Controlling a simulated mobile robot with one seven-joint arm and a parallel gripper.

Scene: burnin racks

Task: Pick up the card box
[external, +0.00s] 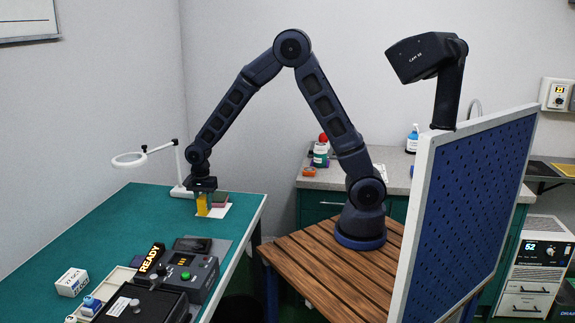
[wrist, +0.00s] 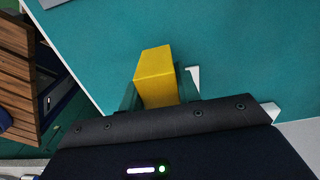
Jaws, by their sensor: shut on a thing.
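My gripper (external: 204,196) is at the far part of the green table, pointing down. It is shut on a plain yellow box (external: 202,206). In the wrist view the yellow box (wrist: 154,73) sits between the two fingers (wrist: 158,97) and sticks out past them. The box is at or just above a white sheet (external: 222,212); I cannot tell whether it touches. A small white box with blue print (external: 72,282) lies at the near left of the table, apart from my gripper. No readable label shows which is the card box.
A black device with a READY sign (external: 151,258) and a tray (external: 118,281) fill the table's near end. The green table (external: 110,225) is clear at middle left.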

